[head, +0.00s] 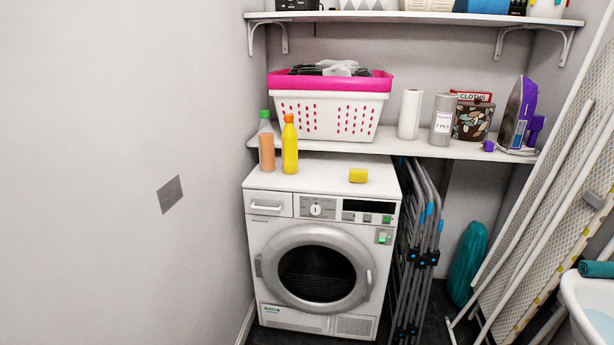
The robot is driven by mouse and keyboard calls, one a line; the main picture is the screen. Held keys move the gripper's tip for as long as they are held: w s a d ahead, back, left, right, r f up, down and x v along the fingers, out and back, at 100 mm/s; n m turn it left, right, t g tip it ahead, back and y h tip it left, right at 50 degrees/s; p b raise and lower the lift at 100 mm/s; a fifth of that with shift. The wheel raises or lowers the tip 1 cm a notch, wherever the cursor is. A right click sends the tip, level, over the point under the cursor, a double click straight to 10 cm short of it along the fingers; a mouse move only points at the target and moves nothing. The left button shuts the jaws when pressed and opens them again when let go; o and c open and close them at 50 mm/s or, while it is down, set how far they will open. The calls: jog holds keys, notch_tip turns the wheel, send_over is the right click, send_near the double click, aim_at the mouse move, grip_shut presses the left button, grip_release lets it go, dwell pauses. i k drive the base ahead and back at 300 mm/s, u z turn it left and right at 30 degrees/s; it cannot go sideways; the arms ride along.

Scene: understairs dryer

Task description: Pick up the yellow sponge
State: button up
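The yellow sponge (358,175) is a small block lying flat on the white top of the dryer (325,178), right of its middle. Nothing touches it or covers it. My gripper does not show in the head view.
An orange bottle (266,143) and a yellow bottle (290,147) stand on the dryer's left side. A shelf (400,146) above holds a pink and white basket (332,108), a paper roll (410,114) and an iron (519,112). A folded airer (416,250) stands right of the dryer.

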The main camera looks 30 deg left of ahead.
aim_at(356, 175)
jog(key=z, duration=0.05)
jog(key=i, duration=0.2)
jog(key=u, duration=0.95)
jog(key=i, duration=1.6)
jog(key=u, duration=0.85)
jog(key=i, duration=0.45)
